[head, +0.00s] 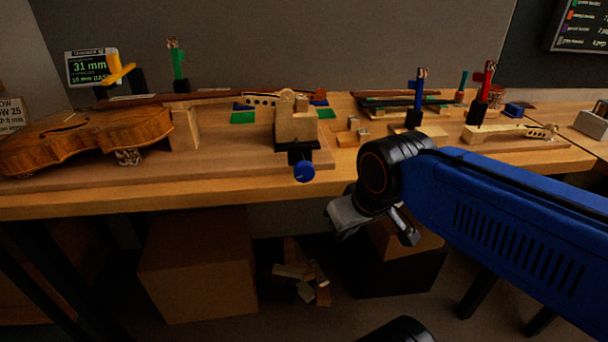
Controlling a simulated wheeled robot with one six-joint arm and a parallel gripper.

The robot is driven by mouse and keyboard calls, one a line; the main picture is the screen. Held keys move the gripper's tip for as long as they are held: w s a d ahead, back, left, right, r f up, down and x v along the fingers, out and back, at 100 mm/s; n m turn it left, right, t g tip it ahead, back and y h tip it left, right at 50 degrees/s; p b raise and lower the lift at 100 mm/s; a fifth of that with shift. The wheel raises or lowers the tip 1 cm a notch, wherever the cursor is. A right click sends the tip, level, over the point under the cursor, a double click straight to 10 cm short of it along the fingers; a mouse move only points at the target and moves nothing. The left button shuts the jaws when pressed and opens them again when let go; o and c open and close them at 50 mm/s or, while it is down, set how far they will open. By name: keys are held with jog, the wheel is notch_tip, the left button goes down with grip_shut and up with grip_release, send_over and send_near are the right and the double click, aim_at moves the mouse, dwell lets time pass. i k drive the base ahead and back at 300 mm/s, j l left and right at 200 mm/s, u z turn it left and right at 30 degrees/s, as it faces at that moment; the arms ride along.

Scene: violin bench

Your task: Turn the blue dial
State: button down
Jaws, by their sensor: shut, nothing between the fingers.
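The blue dial (304,171) is a small round knob on the front of a dark mount, below a wooden block fixture (295,122) at the bench's front edge. My gripper (372,225) is at the end of my blue arm, lower right of the dial and in front of the bench edge. It is apart from the dial. Its fingers are shut and hold nothing; the wrist partly hides them.
A violin (85,140) lies at the left of the bench (230,200). Green, blue and red upright tools (418,98) stand toward the back. Cardboard boxes (200,265) and wood scraps (300,283) are under the bench. The space before the dial is clear.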

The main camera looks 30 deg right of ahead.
aim_at(304, 172)
jog(key=k+l+z, duration=0.15)
jog(key=k+l, duration=0.15)
jog(key=k+l+z, duration=0.15)
jog(key=l, duration=0.25)
jog(key=k+l+z, duration=0.15)
jog(key=k+l, duration=0.2)
